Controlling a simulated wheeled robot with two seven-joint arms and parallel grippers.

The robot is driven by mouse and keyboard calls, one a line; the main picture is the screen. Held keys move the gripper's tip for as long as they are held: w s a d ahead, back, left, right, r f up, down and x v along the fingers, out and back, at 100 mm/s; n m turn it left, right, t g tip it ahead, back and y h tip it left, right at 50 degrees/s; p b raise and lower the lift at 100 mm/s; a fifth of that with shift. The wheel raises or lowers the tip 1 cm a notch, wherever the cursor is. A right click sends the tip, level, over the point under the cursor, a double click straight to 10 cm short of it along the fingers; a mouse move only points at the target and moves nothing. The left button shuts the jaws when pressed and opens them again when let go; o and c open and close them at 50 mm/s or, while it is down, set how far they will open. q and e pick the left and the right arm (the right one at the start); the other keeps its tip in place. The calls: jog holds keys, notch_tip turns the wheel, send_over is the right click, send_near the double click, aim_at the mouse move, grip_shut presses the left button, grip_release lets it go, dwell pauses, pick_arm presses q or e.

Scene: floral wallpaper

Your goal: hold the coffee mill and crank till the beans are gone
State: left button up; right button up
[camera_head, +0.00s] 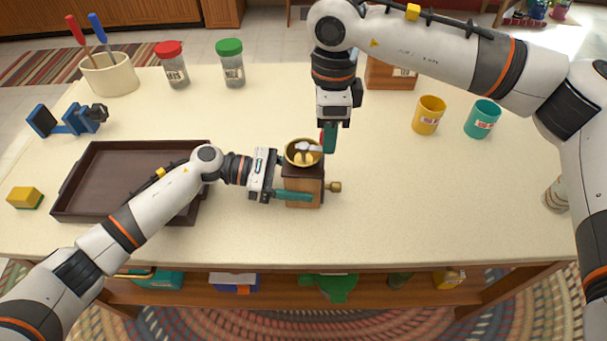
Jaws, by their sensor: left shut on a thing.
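The coffee mill (303,172) stands upright on the table, with a wooden body, a brass bowl on top and a small brass knob (335,187) on its right side. Pale shapes and a grey metal part show in the bowl; I cannot make out beans. My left gripper (302,192) is shut on the mill's wooden body from the left, one teal finger across its front. My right gripper (328,138) points down at the bowl's back right edge. A bit of red (321,137), perhaps the crank's knob, shows beside its teal finger. Its grip there is hidden.
A dark brown tray (85,176) lies left, partly under my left arm. Shakers with red (169,49) and green (229,47) lids stand behind. A wooden box (390,74), yellow cup (428,115) and teal cup (482,118) stand right. The front right tabletop is clear.

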jog(key=shift+o, duration=0.7)
jog(key=shift+r, duration=3.55)
